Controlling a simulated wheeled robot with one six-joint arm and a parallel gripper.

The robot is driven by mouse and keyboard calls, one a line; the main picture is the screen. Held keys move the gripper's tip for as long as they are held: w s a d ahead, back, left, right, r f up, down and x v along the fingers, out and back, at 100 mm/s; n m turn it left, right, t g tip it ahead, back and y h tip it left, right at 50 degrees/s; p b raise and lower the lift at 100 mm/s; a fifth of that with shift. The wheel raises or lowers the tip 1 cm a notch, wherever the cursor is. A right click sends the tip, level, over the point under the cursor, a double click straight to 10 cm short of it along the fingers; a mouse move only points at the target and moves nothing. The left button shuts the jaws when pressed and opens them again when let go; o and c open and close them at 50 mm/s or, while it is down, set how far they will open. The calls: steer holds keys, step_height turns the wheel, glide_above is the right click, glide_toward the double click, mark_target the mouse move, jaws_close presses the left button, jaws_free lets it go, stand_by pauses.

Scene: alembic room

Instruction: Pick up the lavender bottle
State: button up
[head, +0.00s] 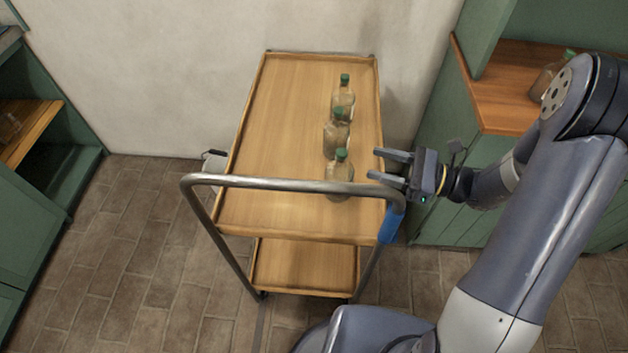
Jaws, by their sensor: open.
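Several clear glass bottles with green caps stand in a row on the top of a wooden cart (265,130). The far bottle (343,97) is near the cart's back right. The middle bottle (336,134) stands in front of it. The near bottle (340,173) is close to the cart's handle, which partly hides it. No label can be read, so I cannot tell which one is lavender. My gripper (374,165) is open and empty, at the cart's right edge. Its fingers point left, to the right of the near bottle and apart from it.
The cart's metal handle (270,183) crosses in front of the near bottle. The left half of the cart top is clear. A wooden counter (510,95) with another green-capped bottle (545,80) is at right. Green shelving stands at left.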

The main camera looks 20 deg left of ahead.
mark_target(333, 164)
steer(key=shift+s+a+f+p, duration=0.1)
steer(key=shift+a+p, duration=0.15)
steer(key=shift+a, duration=1.55)
steer(key=shift+a+f+p, duration=0.15)
steer(key=shift+a+p, duration=0.1)
steer(key=shift+a, duration=1.55)
steer(key=shift+s+a+f+p, duration=0.1)
steer(key=shift+a+p, duration=0.15)
steer(key=shift+a, duration=1.55)
jaws_close()
